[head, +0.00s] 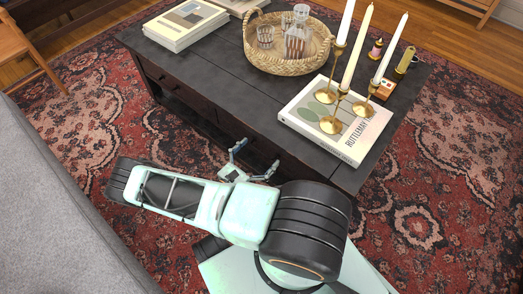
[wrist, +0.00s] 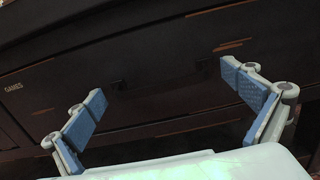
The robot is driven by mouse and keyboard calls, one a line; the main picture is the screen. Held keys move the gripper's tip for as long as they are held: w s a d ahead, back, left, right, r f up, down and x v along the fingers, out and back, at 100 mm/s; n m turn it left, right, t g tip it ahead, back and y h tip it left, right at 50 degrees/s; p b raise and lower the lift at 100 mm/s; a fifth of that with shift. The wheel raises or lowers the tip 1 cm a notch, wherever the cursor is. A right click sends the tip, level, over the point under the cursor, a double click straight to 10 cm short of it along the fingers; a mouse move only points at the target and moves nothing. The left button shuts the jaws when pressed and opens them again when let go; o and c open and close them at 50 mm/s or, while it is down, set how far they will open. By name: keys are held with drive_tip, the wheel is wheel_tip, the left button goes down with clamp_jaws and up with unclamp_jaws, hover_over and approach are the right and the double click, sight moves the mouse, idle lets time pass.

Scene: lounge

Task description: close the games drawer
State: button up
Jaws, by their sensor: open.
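The games drawer (wrist: 150,103) is a dark wood front with worn brown streaks, filling much of the wrist view. A small "GAMES" label (wrist: 13,87) shows at its left. A dark handle seems to lie between my fingers, but it is too dim to be sure. My gripper (wrist: 164,84) is open and empty, its blue-padded fingers spread before the front. In the head view my gripper (head: 256,158) is beside the long side of the dark coffee table (head: 225,90). The drawer there is mostly hidden by shadow and my arm, and I cannot tell how far it stands out.
On the tabletop are a wicker tray (head: 262,62) with a decanter and glasses, books (head: 187,24), a large book (head: 358,146) and brass candlesticks (head: 332,124) with white candles. A grey sofa (head: 50,200) is at left. Patterned rug (head: 80,110) covers the floor between.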

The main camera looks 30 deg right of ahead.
drive_tip(key=v, duration=0.7)
idle(0.4)
